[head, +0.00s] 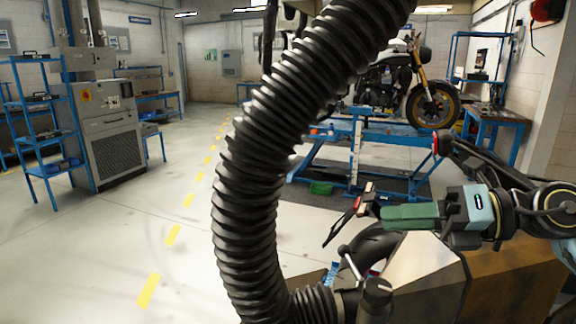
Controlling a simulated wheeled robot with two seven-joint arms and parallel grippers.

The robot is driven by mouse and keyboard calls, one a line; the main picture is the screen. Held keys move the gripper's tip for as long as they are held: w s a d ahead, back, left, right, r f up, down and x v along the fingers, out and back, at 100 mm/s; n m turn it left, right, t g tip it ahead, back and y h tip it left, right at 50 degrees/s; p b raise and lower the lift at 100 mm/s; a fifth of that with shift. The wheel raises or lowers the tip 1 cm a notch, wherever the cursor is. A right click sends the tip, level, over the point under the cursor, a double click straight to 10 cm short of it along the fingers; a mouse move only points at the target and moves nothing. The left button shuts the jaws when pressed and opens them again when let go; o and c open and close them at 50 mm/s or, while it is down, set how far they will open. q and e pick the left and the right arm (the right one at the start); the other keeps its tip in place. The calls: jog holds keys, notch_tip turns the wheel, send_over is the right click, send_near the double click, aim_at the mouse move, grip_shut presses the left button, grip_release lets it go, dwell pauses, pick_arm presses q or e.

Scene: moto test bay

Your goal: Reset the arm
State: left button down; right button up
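My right arm comes in from the right edge. Its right gripper (362,200) reaches left over a brown box-like block, beyond a pale blue-grey section and a green section. Small dark parts with red marks show at its end. They are too small and overlapped to tell whether the fingers are open or shut, and I cannot make out anything held. My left gripper is not in view.
A thick black corrugated hose (250,170) crosses the near middle and hides part of the room. A motorcycle (430,95) stands on a blue lift (385,133) behind. A grey cabinet (108,130) and blue shelf (40,130) stand left. The left-centre floor is clear.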

jog(key=d+f+m+t+h, duration=0.2)
jog(key=f+m+t+h, duration=0.3)
jog(key=m, duration=0.6)
jog(key=s+d+f+m+t+h, duration=0.1)
jog(key=d+f+m+t+h, duration=0.3)
jog(key=f+m, duration=0.6)
jog(key=d+f+m+t+h, duration=0.15)
jog(key=f+m+h, duration=0.35)
jog(key=m, duration=0.8)
jog(key=s+a+f+m+g, duration=0.2)
jog(key=s+f+g, duration=0.4)
jog(key=s+f, duration=0.4)
jog(key=s+a+f+m+g, duration=0.25)
jog(key=s+f+g, duration=0.45)
jog(key=s, duration=0.6)
notch_tip(320, 180, down, 26)
jog(key=s+d+b, duration=0.1)
jog(key=b, duration=0.1)
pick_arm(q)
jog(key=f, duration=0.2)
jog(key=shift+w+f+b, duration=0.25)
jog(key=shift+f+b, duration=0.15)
pick_arm(e)
jog(key=s+d+f+g, duration=0.2)
jog(key=s+d+f, duration=0.1)
jog(key=s+f, duration=1.3)
jog(key=shift+s+h, duration=0.15)
jog(key=shift+h, duration=0.15)
